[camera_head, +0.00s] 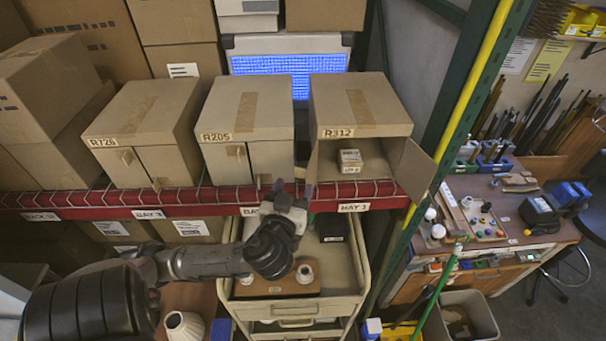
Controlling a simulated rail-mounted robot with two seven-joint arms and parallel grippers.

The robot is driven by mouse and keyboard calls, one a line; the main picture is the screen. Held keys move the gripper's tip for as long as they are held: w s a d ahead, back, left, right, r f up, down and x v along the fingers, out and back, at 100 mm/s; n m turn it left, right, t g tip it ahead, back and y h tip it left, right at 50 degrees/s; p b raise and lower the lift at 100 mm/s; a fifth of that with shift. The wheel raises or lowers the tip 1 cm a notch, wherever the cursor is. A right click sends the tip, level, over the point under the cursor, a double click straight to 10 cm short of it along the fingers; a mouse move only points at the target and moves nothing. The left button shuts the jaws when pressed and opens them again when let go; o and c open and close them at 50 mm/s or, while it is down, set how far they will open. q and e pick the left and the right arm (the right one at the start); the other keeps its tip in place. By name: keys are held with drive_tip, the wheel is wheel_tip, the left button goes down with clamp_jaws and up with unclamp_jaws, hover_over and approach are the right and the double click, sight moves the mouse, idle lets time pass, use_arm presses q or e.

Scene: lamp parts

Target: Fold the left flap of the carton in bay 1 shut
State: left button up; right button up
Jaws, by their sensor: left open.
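Three brown cartons stand in a row on the red-edged shelf. The left carton (160,110), marked R726, and the middle carton (248,105), marked R205, show front flaps that look shut or nearly shut. The right carton (360,100), marked R312, is open at the front. Its left flap (313,163) stands out toward me and its right flap (410,168) is swung out to the right. My left gripper (293,188) is open and empty at the shelf edge, just below and left of the right carton's left flap. My right gripper is out of view.
A small box (350,160) sits inside the right carton. The red shelf beam (110,211) with wire mesh runs below the cartons. A trolley (340,285) stands beneath my left gripper. A green and yellow upright (465,100) bounds the right side, with a workbench (520,215) beyond.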

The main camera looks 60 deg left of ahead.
sight(301, 170)
use_arm(q)
drive_tip(key=b+x, duration=0.1)
drive_tip(key=x, duration=0.2)
drive_tip(key=shift+w+a, duration=0.1)
drive_tip(key=p+x, duration=0.2)
drive_tip(key=x, duration=0.1)
drive_tip(key=shift+w+a+r, duration=0.1)
drive_tip(key=shift+a, duration=0.05)
drive_tip(key=shift+x, duration=0.85)
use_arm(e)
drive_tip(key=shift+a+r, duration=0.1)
use_arm(q)
clamp_jaws()
